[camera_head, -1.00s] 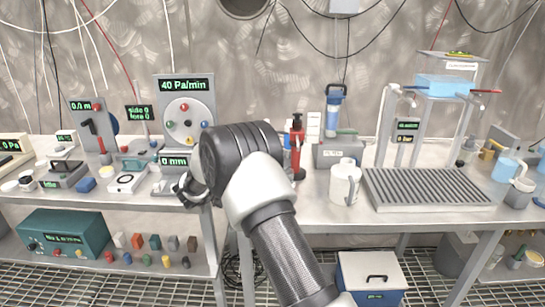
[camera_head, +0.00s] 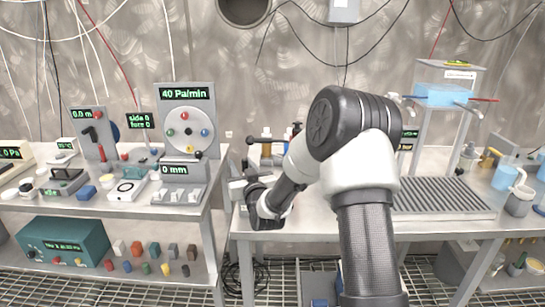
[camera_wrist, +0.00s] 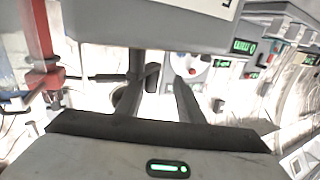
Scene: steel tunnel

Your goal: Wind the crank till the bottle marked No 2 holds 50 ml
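My gripper (camera_head: 242,182) is over the left end of the right-hand bench, partly hidden by my own wrist. In the wrist view its two fingers (camera_wrist: 158,80) stand apart, with a gap between them. A small black knob or handle (camera_wrist: 152,77) shows between the fingers, with a thin dark rod (camera_wrist: 108,77) to its left. I cannot tell whether this is the crank or whether a finger touches it. Bottles with dark tops (camera_head: 266,142) stand behind my wrist on the bench. No "No 2" mark or liquid level can be read.
A grey box (camera_wrist: 150,20) hangs close above the fingertips in the wrist view, and a red post (camera_wrist: 38,40) stands at the left. The left bench holds a dial panel (camera_head: 186,125). A ribbed tray (camera_head: 440,200) lies right of my arm.

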